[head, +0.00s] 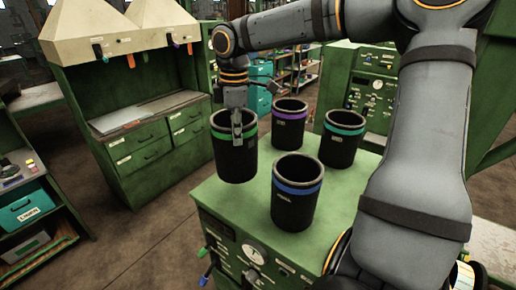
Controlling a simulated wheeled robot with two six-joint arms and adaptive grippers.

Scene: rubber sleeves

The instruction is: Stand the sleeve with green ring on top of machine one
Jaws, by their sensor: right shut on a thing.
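The black sleeve with the green ring (231,160) is upright at the left edge of the green machine top (240,207). My right gripper (238,138) comes down from above and is shut on the rim of this sleeve, with one finger showing on its near outer side. I cannot tell whether the sleeve's base touches the top or hangs just over it. No label reading "machine one" can be made out. My left gripper is not in view.
On the same top stand sleeves with a blue ring (294,208), a purple ring (290,128) and a teal ring (340,146). My right arm crosses the right side. A green hooded bench (140,125) stands at left, with open floor (150,240) between.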

